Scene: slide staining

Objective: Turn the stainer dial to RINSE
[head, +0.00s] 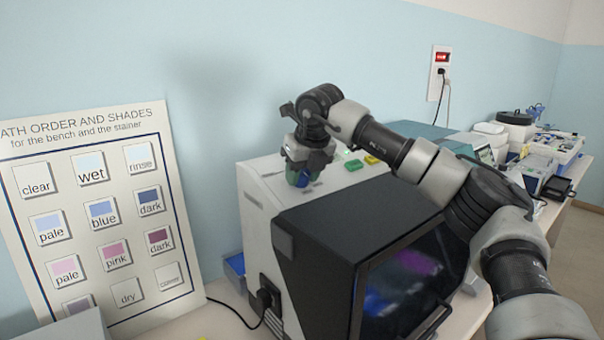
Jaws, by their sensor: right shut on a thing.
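The stainer (262,215) is a white box with a dark front hood and a tinted window, standing on the bench by the wall. My right arm reaches over it from the right. My right gripper (298,178) points down at the upper left of the stainer and is shut on the dial there. The gripper hides the dial, so its pointer and the RINSE mark cannot be read. Green and yellow buttons (354,164) sit on the panel just right of the gripper. My left gripper is not in view.
A chart of bath order and shades (100,215) leans on the wall at the left. A black plug and cable (268,296) stick out from the stainer's side. A wall socket (439,73) is above, and several instruments stand along the bench at the far right.

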